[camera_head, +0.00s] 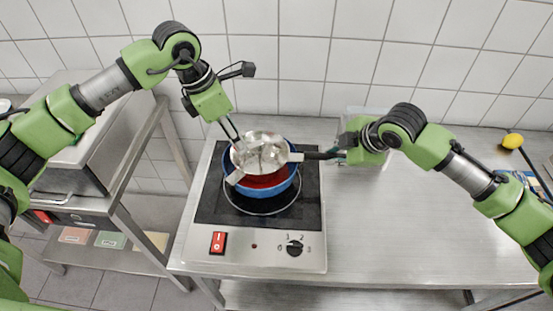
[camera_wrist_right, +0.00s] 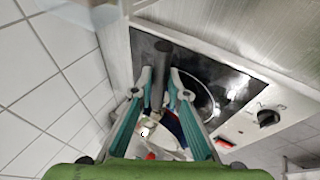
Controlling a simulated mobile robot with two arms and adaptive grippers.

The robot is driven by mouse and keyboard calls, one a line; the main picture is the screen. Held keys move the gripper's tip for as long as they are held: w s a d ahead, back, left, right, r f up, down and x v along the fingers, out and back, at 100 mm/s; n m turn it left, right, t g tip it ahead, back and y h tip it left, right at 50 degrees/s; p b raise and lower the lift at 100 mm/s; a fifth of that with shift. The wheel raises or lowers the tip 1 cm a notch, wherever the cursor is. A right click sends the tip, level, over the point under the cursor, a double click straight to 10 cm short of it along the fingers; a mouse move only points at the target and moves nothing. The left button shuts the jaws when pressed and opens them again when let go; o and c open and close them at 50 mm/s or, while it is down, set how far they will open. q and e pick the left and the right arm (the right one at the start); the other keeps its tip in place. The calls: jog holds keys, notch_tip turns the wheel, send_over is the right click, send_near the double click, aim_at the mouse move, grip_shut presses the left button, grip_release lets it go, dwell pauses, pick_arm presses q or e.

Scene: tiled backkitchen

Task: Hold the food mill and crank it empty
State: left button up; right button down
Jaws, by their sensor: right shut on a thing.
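The metal food mill (camera_head: 262,160) sits over a blue pot (camera_head: 262,191) with red inside, on the hob. Its dark handle (camera_head: 318,155) points right. My right gripper (camera_head: 337,154) is shut on this handle. The handle (camera_wrist_right: 161,62) also shows between the teal fingers in the right wrist view. My left gripper (camera_head: 233,138) points down at the mill's upper left rim, at the crank; I cannot tell whether its fingers are closed on it. The mill's contents and the crank knob are not clear.
The hob (camera_head: 300,256) has a red switch (camera_head: 218,242) and a black knob (camera_head: 295,248). A clear container (camera_head: 358,115) stands behind my right gripper. A yellow-headed tool (camera_head: 513,141) lies far right. The steel counter (camera_head: 400,225) is bare at centre right.

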pick_arm(q)
jog(key=shift+r, duration=4)
pick_arm(e)
jog(key=c, duration=1.9)
grip_release()
jog(key=shift+s+f, duration=0.1)
jog(key=v, duration=1.2)
pick_arm(q)
jog(key=shift+f, duration=0.1)
